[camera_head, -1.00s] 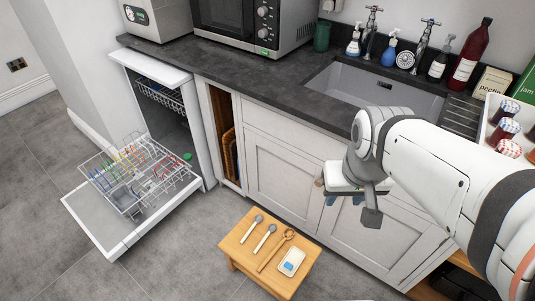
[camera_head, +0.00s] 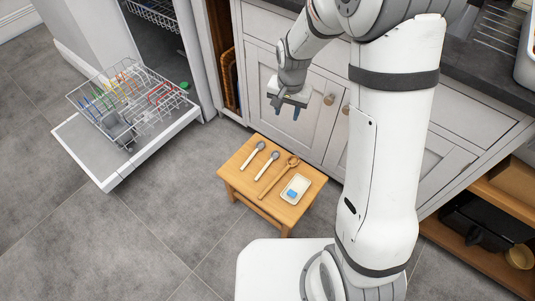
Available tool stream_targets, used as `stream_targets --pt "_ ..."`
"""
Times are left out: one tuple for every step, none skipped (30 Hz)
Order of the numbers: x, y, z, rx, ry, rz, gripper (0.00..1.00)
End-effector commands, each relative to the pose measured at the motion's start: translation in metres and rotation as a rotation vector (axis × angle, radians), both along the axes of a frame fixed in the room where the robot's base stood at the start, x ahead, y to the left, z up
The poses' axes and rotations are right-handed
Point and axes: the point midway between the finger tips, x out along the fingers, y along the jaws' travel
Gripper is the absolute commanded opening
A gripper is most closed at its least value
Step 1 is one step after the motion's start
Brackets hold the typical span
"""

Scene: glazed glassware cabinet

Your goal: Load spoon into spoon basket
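Two spoons with pale handles and grey bowls, a left one (camera_head: 254,154) and a right one (camera_head: 267,165), lie on a small wooden table (camera_head: 236,182). A longer wooden spoon (camera_head: 279,176) lies to their right. A grey basket (camera_head: 117,127), seemingly the spoon basket, stands in the front of the pulled-out dishwasher rack (camera_head: 160,112); its inside is too small to make out. My gripper (camera_head: 287,109) hangs above the far side of the small table, in front of the cabinet doors. Its blue-tipped fingers point down, apart, with nothing seen between them.
The dishwasher door (camera_head: 98,158) is folded down at left, with coloured items in the rack. A white dish (camera_head: 303,181) with a blue item lies on the small table. Cabinet doors (camera_head: 262,92) stand close behind it. Floor (camera_head: 150,215) is clear between table and dishwasher.

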Motion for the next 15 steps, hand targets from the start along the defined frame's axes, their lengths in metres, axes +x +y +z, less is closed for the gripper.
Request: stream_targets --pt "0.01 0.01 -0.05 -0.001 0.019 -0.021 0.39" --pt "0.015 0.016 -0.07 -0.001 0.027 -0.038 0.39" --pt "0.021 0.024 -0.097 0.0 0.034 -0.059 0.39" --pt "0.026 0.029 -0.117 0.0 0.04 -0.076 0.39" --pt "0.029 0.034 -0.137 0.0 0.045 -0.092 0.39" --pt "0.033 0.041 -0.163 -0.001 0.053 -0.111 0.39" --pt "0.036 0.046 -0.181 -0.002 0.058 -0.126 0.39" --pt "0.038 0.05 -0.199 -0.002 0.062 -0.14 0.39" --pt "0.04 0.056 -0.221 -0.003 0.068 -0.157 0.39" --pt "0.041 0.06 -0.236 -0.003 0.071 -0.169 0.39" --pt "0.041 0.063 -0.25 -0.004 0.074 -0.18 0.39" --pt "0.042 0.066 -0.266 -0.005 0.079 -0.194 0.39" --pt "0.042 0.069 -0.277 -0.005 0.081 -0.202 0.39" --pt "0.042 0.071 -0.285 -0.005 0.082 -0.21 0.39" --pt "0.042 0.073 -0.295 -0.006 0.084 -0.218 0.39"
